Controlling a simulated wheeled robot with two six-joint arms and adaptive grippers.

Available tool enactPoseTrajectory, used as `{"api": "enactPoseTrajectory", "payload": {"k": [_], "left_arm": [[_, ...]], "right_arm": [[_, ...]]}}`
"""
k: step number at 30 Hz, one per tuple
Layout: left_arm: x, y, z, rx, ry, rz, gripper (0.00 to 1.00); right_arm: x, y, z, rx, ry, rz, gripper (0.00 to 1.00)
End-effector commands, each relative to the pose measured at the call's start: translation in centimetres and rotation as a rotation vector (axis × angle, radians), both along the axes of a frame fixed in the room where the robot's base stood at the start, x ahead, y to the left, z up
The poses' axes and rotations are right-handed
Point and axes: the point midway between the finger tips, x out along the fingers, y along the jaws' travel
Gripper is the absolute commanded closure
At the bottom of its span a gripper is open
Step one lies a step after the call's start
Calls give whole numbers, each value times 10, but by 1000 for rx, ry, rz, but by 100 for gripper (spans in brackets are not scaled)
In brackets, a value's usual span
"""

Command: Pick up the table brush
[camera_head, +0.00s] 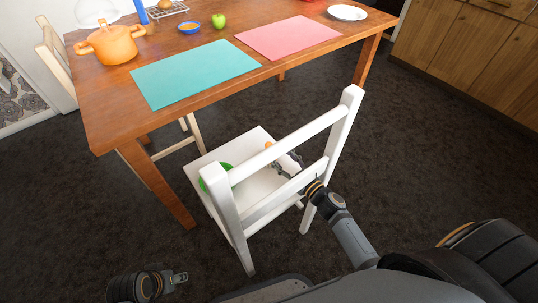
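A small orange piece (268,145) shows on the white chair's seat, just behind the upper back rail. A green rounded thing (216,174) lies at the seat's left, partly hidden by the chair's left post. I cannot tell for sure which of them belongs to the table brush. My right gripper (283,163) reaches through the gap in the chair back, over the seat. Its dark fingers look spread, with nothing seen between them, close to the orange piece. My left gripper (182,277) is low at the bottom left, away from the chair; its fingers are too unclear to read.
The white chair (228,208) has back rails and posts around my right arm. The wooden table (110,132) behind it bears a teal mat (195,73), a pink mat (287,38), an orange pot (110,46), a green apple (219,20) and a white plate (347,13). Dark floor is free at right.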

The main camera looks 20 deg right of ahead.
Motion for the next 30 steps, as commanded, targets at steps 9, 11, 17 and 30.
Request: {"api": "enactPoseTrajectory", "payload": {"k": [9, 11, 17, 30], "left_arm": [[-1, 1, 4, 6, 17, 0, 60], [-2, 2, 5, 8, 22, 1, 60], [-3, 3, 6, 13, 33, 0, 60], [-3, 3, 6, 12, 32, 1, 60]], "right_arm": [[20, 9, 1, -1, -1, 1, 50], [29, 13, 2, 2, -2, 1, 50], [58, 26, 1, 1, -2, 1, 50], [63, 28, 0, -2, 0, 2, 72]]}}
